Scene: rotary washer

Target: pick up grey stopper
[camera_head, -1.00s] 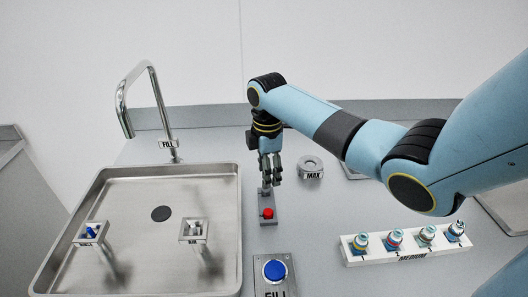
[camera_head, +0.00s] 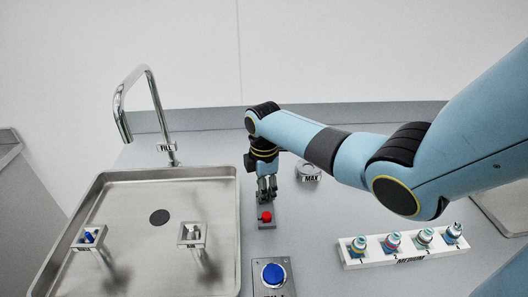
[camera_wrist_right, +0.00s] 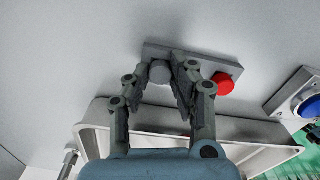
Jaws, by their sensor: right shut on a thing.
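The grey stopper (camera_wrist_right: 160,72) is a small round grey piece in the right wrist view. It sits on one end of a grey block (camera_wrist_right: 200,62) that carries a red button (camera_wrist_right: 222,84) at its other end. My right gripper (camera_wrist_right: 172,80) is shut on the stopper, with one finger on each side of it. In the head view the right gripper (camera_head: 266,194) points down just behind the red button (camera_head: 265,216) and hides the stopper. My left gripper is not in view.
A steel sink (camera_head: 130,272) with a tap (camera_head: 150,90) is at the left. A blue button box (camera_head: 274,273) stands in front. A white rack (camera_head: 355,263) with several coloured-ring pieces is at the right, and a round MAX-labelled piece (camera_head: 310,172) is behind the gripper.

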